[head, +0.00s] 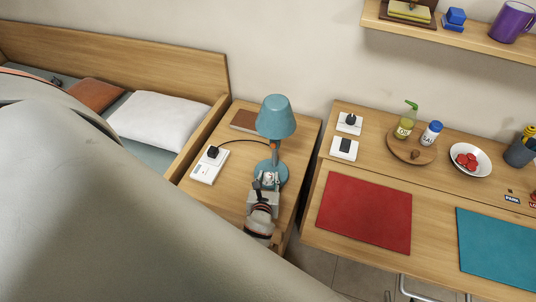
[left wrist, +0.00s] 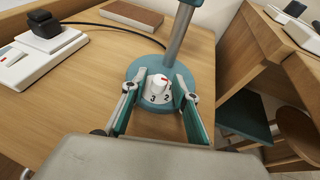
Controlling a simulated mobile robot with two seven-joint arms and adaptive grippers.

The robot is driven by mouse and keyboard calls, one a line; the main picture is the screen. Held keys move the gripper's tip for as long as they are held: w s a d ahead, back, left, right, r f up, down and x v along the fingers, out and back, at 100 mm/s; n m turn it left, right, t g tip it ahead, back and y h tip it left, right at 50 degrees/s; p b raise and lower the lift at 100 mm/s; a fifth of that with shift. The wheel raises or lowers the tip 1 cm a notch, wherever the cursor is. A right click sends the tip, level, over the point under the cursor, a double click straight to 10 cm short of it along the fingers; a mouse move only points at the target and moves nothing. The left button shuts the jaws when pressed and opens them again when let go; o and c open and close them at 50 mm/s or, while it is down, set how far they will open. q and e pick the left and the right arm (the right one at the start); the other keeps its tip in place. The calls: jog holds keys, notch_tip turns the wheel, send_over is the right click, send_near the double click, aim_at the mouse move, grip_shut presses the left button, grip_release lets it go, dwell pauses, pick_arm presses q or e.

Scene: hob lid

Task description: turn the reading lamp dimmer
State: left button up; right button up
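The teal reading lamp (head: 276,118) stands upright on the wooden bedside table. Its round teal base (left wrist: 200,70) carries a white dimmer knob (left wrist: 159,84) with a red mark and a dial with numbers such as 2 and 3 in front. My left gripper (head: 265,186) is at the front of the lamp base. In the left wrist view its two fingers (left wrist: 158,92) stand open, one on each side of the knob, with gaps visible between fingers and knob. In the head view the gripper partly hides the knob area. My right gripper is not in view.
A white power strip (head: 207,167) with a black plug and cord lies left of the lamp. A brown book (head: 245,121) lies behind it. The bed (head: 160,118) is to the left. A desk with a red mat (head: 365,213) stands right, across a narrow gap.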

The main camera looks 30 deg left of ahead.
dwell(0.3)
pick_arm(q)
jog(key=v, duration=1.2)
jog(key=shift+r, duration=0.15)
